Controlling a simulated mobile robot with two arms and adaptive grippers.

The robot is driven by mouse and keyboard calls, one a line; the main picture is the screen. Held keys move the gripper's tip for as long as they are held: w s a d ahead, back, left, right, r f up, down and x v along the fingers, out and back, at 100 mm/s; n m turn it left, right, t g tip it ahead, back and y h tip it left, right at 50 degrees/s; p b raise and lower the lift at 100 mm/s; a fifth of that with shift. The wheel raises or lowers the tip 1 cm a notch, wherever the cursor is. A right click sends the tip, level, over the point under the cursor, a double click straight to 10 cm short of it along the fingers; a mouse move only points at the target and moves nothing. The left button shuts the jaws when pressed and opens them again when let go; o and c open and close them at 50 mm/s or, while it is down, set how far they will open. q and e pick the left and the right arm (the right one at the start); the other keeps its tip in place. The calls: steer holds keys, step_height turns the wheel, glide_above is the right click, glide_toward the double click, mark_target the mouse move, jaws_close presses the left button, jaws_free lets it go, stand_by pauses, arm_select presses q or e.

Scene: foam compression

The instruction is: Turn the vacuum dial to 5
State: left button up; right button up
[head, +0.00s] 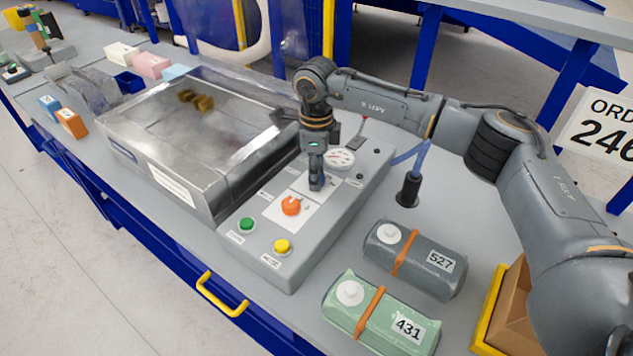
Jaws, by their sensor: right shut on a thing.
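My right gripper (316,184) points down over the grey control panel (263,262), beside a round white gauge (339,158). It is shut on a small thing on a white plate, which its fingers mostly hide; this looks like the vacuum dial. Its setting cannot be read. An orange knob (291,206) on another white plate sits just in front of the fingers, uncovered. A green button (246,225) and a yellow button (282,246) are at the panel's near end. My left gripper is not in view.
A metal chamber with a clear lid (190,150) stands left of the panel. A grey pack marked 527 (412,262) and a green pack marked 431 (375,318) lie to the right, near a yellow-edged box (490,310).

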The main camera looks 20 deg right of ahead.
steer(key=n+b, duration=0.2)
steer(key=n, duration=0.1)
steer(key=shift+f, duration=0.1)
steer(key=shift+n+b, duration=0.45)
steer(key=shift+n, duration=0.35)
steer(key=o, duration=1.1)
steer(key=shift+o, duration=0.2)
step_height(320, 180, up, 12)
